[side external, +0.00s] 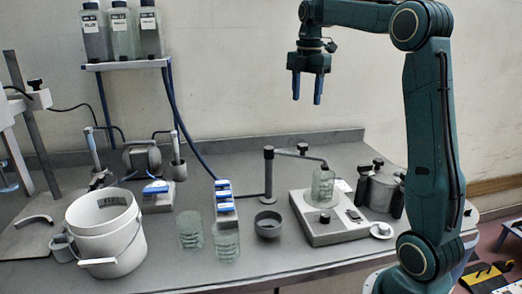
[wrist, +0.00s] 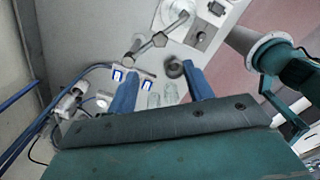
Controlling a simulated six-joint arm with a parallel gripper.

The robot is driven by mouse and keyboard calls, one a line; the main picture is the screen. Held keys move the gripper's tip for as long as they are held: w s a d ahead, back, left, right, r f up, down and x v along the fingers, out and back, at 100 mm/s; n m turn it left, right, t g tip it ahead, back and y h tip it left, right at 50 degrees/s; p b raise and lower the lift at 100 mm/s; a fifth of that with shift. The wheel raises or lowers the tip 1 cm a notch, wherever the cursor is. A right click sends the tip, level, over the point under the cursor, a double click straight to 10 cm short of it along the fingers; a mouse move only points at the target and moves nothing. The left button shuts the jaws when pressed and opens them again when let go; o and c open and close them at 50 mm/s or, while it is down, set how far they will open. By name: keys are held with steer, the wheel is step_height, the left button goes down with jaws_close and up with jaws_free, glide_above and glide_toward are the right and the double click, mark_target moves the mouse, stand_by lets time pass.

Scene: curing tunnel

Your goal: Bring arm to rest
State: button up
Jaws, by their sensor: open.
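My gripper (side external: 307,88) hangs high above the back of the bench in the side external view, fingers pointing down. Its two blue fingers are apart with nothing between them. In the wrist view my gripper (wrist: 160,92) also shows its fingers spread, with the bench far below. My teal arm stands at the right of the bench, its upper link upright and its forearm reaching left. No object touches the gripper.
Below on the grey bench (side external: 340,258) are a white bucket (side external: 105,240), glass beakers (side external: 190,232), a dark cup (side external: 268,226), and a hotplate (side external: 325,228) with a glass vessel (side external: 323,188). A shelf (side external: 125,64) holds bottles. Air around the gripper is clear.

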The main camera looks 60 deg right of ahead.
steer(key=s+a+f+m+t, duration=0.2)
steer(key=s+a+m, duration=0.4)
steer(key=a, duration=0.4)
steer(key=s+a+f+m+t, duration=0.15)
steer(key=s+a+m, duration=0.35)
steer(key=a, duration=0.5)
steer(key=s+a+f+m+t, duration=0.2)
steer(key=s+a+f+m, duration=0.2)
steer(key=s+f+m, duration=0.1)
steer(key=shift+s+a+f, duration=0.15)
steer(key=shift+s+f, duration=0.2)
steer(key=shift+s, duration=0.55)
